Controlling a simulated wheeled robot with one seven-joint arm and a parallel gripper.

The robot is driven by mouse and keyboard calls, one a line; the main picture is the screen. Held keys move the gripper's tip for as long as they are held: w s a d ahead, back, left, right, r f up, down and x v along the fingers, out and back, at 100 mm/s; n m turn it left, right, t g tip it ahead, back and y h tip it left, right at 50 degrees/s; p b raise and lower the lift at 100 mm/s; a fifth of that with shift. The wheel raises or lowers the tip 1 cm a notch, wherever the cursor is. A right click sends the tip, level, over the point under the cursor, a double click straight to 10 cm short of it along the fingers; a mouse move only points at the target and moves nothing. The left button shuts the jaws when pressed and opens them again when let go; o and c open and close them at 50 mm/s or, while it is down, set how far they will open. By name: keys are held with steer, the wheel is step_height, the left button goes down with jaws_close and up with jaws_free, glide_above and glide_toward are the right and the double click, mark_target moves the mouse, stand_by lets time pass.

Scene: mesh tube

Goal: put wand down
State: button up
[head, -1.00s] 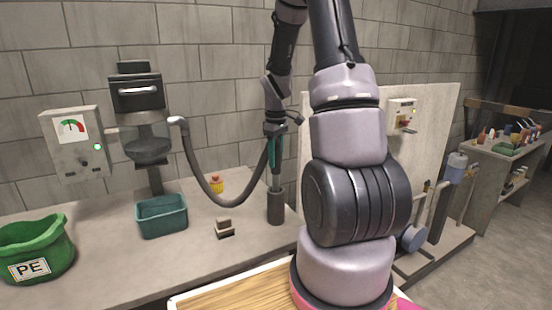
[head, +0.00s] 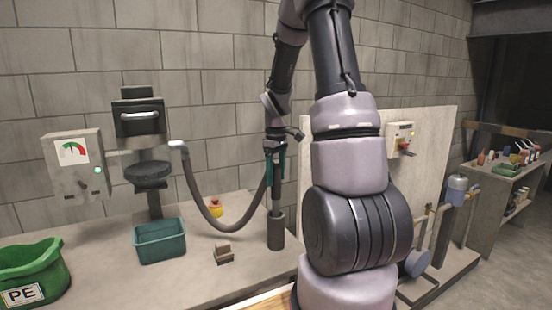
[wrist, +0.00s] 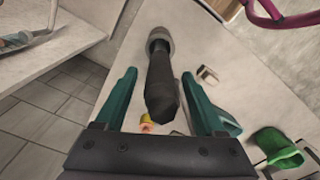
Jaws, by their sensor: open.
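The wand (wrist: 160,75) is a dark tube on the end of a grey hose. In the head view the wand (head: 276,196) stands upright in a dark cylindrical holder (head: 276,231) on the bench, and the hose (head: 207,207) loops left from it to the machine. My gripper (head: 275,165) points down around the upper part of the wand. In the wrist view its green fingers (wrist: 157,85) are spread, one on each side of the wand with gaps between. The gripper is open.
A teal bin (head: 160,241), a small block (head: 223,254), a yellow-and-red item (head: 215,208) and a green PE tub (head: 33,272) are on the bench (head: 130,285). A gauge box (head: 76,168) hangs at left. A board (head: 425,125) stands right of my arm.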

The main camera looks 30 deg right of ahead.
step_height(320, 180, up, 9)
steer(key=shift+r, duration=0.1)
steer(key=s+a+r+m+t+y, duration=0.1)
steer(key=s+a+r+m+t, duration=0.2)
steer(key=s, duration=0.7)
steer(key=s+a+r+m+t+y, duration=0.1)
steer(key=s+a+r+m+t, duration=0.3)
steer(key=s+a+r+m, duration=0.3)
steer(key=s+a+r, duration=0.2)
steer(key=a+r, duration=0.1)
steer(key=r, duration=0.1)
steer(key=shift+s+a, duration=0.2)
steer(key=shift+s, duration=0.15)
